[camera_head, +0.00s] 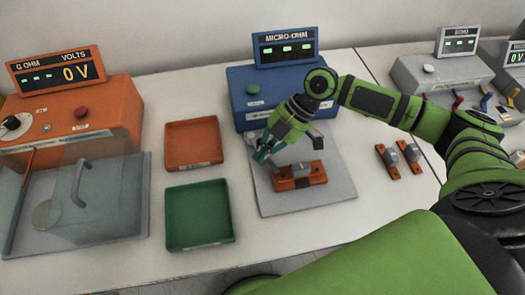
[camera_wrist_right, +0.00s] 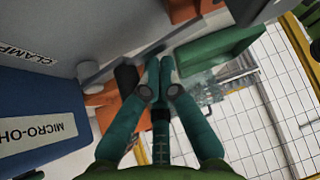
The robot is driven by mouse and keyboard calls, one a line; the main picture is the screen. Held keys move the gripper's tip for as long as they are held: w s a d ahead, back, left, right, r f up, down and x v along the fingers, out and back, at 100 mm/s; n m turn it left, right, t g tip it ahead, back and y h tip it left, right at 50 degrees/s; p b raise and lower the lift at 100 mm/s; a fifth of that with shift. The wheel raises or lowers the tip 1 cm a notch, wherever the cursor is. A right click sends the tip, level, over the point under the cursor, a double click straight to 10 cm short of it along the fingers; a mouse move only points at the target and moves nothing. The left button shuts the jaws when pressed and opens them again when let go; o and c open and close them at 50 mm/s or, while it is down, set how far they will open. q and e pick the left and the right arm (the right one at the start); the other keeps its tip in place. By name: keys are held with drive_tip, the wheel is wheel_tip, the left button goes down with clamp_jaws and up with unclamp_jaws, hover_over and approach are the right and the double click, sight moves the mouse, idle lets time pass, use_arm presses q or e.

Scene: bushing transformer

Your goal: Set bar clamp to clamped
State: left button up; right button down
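An orange-brown bar (camera_head: 299,182) with a grey block (camera_head: 301,170) on it lies on a grey plate (camera_head: 335,188) in front of the blue micro-ohm unit (camera_head: 240,95). A dark handle-like piece (camera_head: 318,141) stands at the plate's back; I cannot tell whether it belongs to the bar clamp, or the clamp's setting. My right gripper (camera_head: 262,155) is above the plate, left of and behind the bar. In the wrist view its teal fingertips (camera_wrist_right: 158,68) are together with nothing seen between them, beside a black part (camera_wrist_right: 126,78). My left gripper is out of view.
An orange tray (camera_head: 193,165) and a green tray (camera_head: 228,232) sit left of the plate. Two more bars (camera_head: 388,160) lie to the right. A label reading CLAMP (camera_wrist_right: 22,52) shows in the wrist view. An orange volt unit (camera_head: 105,98) stands far left.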

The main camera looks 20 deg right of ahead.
drive_tip(key=shift+d+r, duration=0.15)
drive_tip(key=v, duration=1.1)
drive_tip(key=shift+r, duration=0.3)
drive_tip(key=shift+d+r, duration=0.1)
drive_tip(key=shift+d, duration=0.05)
